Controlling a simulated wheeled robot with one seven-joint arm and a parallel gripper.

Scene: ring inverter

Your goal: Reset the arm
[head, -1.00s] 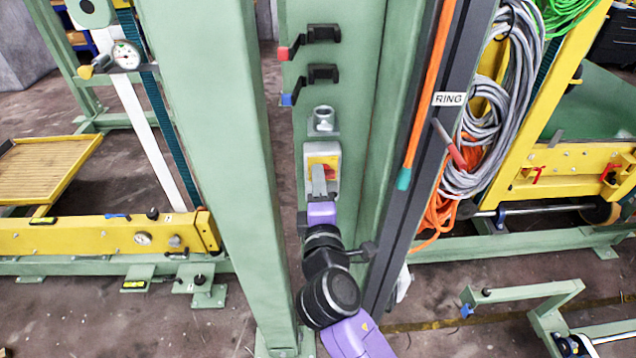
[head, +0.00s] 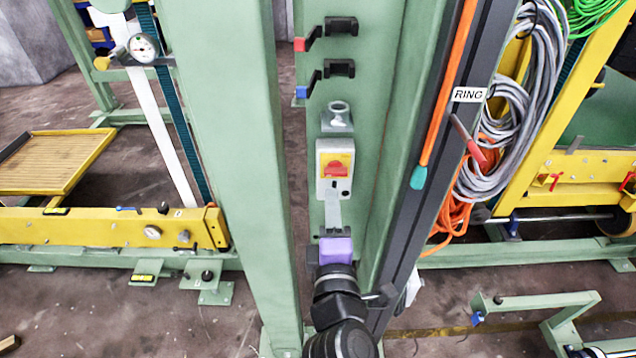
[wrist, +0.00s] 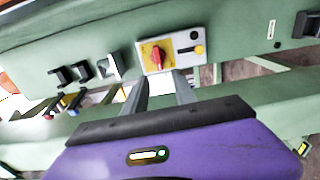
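My gripper (head: 333,203) is in front of the green post in the head view, just below a grey switch box (head: 335,168) with a red knob on a yellow plate. In the wrist view my gripper (wrist: 161,82) shows two grey fingers with a gap between them, and nothing is held. The red knob (wrist: 157,56) stands upright just beyond the fingertips, apart from them as far as I can tell. My purple wrist fills the lower part of that view.
A wide green column (head: 225,150) stands close on the left of my arm. A dark rail marked RING (head: 450,130) stands on the right, with hanging cables (head: 515,120). Black hooks (head: 338,68) and a ring holder (head: 337,112) are on the post above the box.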

